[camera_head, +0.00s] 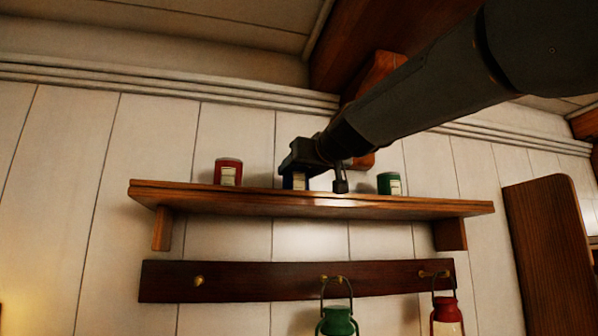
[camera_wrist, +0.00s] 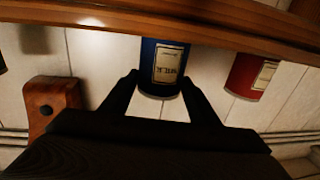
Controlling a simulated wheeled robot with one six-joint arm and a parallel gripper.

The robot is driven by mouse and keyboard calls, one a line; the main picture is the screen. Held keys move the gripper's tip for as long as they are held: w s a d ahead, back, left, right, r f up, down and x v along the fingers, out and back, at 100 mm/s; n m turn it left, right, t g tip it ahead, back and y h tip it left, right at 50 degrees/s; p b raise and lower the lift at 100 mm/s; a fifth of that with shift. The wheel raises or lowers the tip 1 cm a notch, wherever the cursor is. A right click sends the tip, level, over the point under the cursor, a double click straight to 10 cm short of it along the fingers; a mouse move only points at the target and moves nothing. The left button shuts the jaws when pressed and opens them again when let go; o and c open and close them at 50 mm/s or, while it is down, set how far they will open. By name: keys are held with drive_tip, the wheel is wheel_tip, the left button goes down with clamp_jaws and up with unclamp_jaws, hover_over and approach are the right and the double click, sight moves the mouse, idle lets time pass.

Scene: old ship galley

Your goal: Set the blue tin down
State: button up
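The blue tin (camera_head: 288,182) with a pale label is at the wall shelf, between a red tin (camera_head: 228,172) on the left and a green tin (camera_head: 389,184) on the right. My gripper (camera_head: 294,163) comes down over its upper part, with its fingers closed on both sides. In the wrist view, which is upside down, the blue tin (camera_wrist: 150,52) is between the fingertips of my gripper (camera_wrist: 160,77). The shelf (camera_head: 300,203) hides the tin's base, so I cannot tell whether it rests on the board. The red tin (camera_wrist: 248,76) stands apart from it.
Below the shelf is a dark peg rail (camera_head: 230,281) with a green lantern (camera_head: 337,322) and a red lantern (camera_head: 446,316) hanging from it. A wooden bracket (camera_head: 378,75) is above, behind my arm. The shelf is bare between the red and blue tins.

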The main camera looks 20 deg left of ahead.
drive_tip(key=o, duration=0.3)
drive_tip(key=shift+o, duration=0.2)
drive_tip(key=shift+r, duration=0.2)
drive_tip(key=b+v, duration=0.4)
drive_tip(key=v, duration=0.8)
drive_tip(key=shift+a, duration=0.1)
